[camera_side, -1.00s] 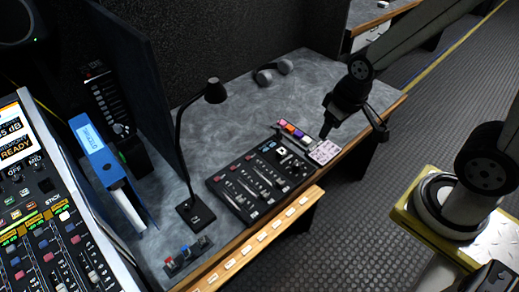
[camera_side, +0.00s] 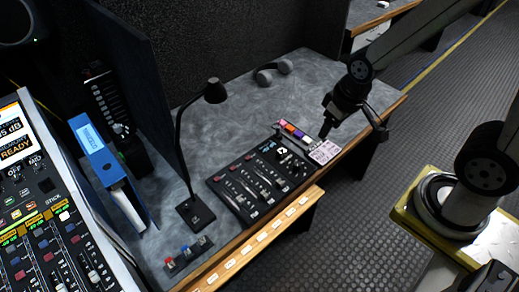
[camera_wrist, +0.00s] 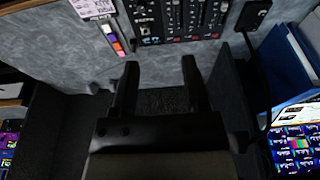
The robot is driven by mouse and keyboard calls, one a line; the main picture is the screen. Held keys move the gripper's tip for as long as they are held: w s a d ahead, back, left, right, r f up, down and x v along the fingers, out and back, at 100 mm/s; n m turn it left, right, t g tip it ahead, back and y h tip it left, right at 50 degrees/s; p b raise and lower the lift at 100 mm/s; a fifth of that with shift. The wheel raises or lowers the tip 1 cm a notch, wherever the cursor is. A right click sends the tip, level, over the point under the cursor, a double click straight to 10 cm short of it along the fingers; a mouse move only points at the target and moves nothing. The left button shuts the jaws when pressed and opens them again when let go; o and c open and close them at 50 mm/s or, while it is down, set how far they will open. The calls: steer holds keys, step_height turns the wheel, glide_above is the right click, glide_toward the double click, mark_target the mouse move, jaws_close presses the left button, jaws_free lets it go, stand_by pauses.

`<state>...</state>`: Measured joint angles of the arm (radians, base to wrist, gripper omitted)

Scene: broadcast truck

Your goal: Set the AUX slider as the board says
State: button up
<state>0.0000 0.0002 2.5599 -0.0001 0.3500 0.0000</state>
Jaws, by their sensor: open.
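A black slider panel (camera_side: 262,180) lies on the grey desk, with several sliders and knobs. Its edge shows at the top of the wrist view (camera_wrist: 178,20). I cannot read its labels or tell which slider is AUX. A small pale board (camera_side: 325,152) with dark writing lies at the panel's right end; part of it shows in the wrist view (camera_wrist: 93,8). Its writing is too small to read. My gripper (camera_wrist: 160,66) is open with nothing between its fingers. In the side view it hangs near the board, apart from the sliders.
Coloured markers (camera_side: 295,131) lie beside the panel. Headphones (camera_side: 274,72) lie at the back. A blue binder (camera_side: 97,150) and a large mixing console (camera_side: 60,250) are at left.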

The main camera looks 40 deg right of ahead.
stand_by(0.6)
steer(key=g, duration=0.3)
glide_above(264, 194)
step_height(264, 194, down, 19)
steer(key=shift+f, duration=0.25)
steer(key=shift+f, duration=0.1)
steer(key=shift+f, duration=3.75)
